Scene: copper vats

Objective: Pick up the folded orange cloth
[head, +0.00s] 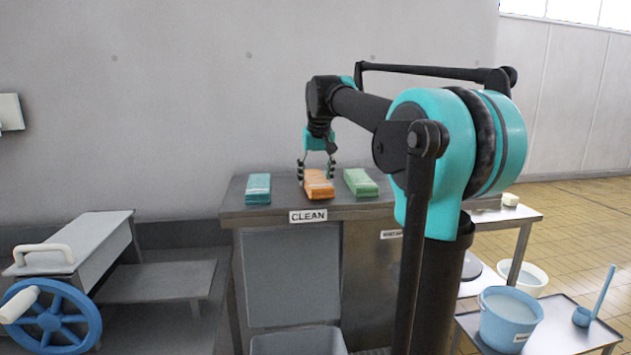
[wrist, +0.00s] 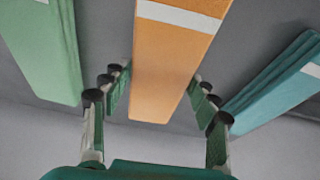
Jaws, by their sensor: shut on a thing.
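The folded orange cloth (head: 319,185) lies on the grey counter between a teal cloth and a green cloth. In the wrist view the orange cloth (wrist: 172,62) has a white band and runs between my fingers. My gripper (head: 316,171) reaches down over the cloth with its fingers at the cloth's two sides. In the wrist view my gripper (wrist: 163,100) is shut on the orange cloth. I cannot tell whether the cloth is clear of the counter.
The teal cloth (head: 258,189) is to the left and the green cloth (head: 360,182) close on the right. The counter (head: 237,200) bears a CLEAN label (head: 307,216). A blue bucket (head: 509,318) stands on a low table at right; a blue wheel (head: 52,318) is at lower left.

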